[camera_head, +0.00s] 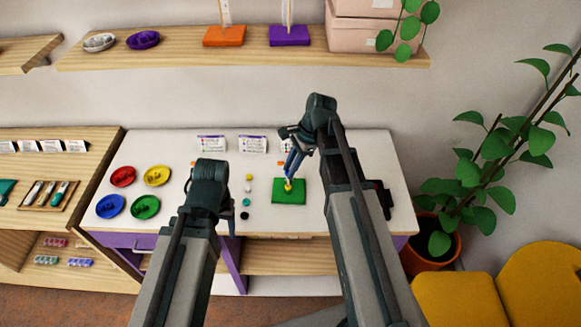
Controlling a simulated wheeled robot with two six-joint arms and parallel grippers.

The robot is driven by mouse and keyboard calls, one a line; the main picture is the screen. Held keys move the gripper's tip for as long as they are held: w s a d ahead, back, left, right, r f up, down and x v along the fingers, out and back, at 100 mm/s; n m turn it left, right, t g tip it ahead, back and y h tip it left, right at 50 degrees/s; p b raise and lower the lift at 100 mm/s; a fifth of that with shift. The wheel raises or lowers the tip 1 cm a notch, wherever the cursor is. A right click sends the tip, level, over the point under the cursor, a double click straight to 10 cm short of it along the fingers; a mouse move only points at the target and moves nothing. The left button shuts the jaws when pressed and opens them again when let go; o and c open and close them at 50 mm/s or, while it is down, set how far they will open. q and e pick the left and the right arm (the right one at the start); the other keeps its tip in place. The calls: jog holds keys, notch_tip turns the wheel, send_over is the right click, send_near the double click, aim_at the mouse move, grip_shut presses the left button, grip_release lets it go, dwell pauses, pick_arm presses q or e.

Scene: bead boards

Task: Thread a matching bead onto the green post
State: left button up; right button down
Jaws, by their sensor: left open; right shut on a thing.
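A green board (281,197) lies on the white table. My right gripper (289,179) reaches down over it and is shut on a small yellow thing (288,187), which looks like a bead. The fingers and the yellow thing cover the post, so I cannot tell whether the yellow thing is around it, above it or beside it. Several small beads lie in a column left of the board, among them a yellow bead (249,177), a teal bead (246,202) and a black bead (245,215).
A red dish (122,176), yellow dish (157,175), blue dish (110,206) and green dish (145,207) stand at the table's left. White cards (252,144) stand at the back. A shelf (180,57) hangs above.

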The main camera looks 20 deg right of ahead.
jog(key=shift+f, duration=0.25)
dwell(0.3)
jog(key=shift+f+b, duration=0.8)
jog(key=shift+b, duration=0.2)
jog(key=c, duration=0.6)
grip_release()
jog(key=shift+r, duration=0.15)
jog(key=p+v, duration=1.2)
jog(key=v, duration=0.1)
jog(key=shift+w+d+r+p, duration=0.1)
jog(key=shift+r+p, duration=0.2)
jog(key=shift+p, duration=0.1)
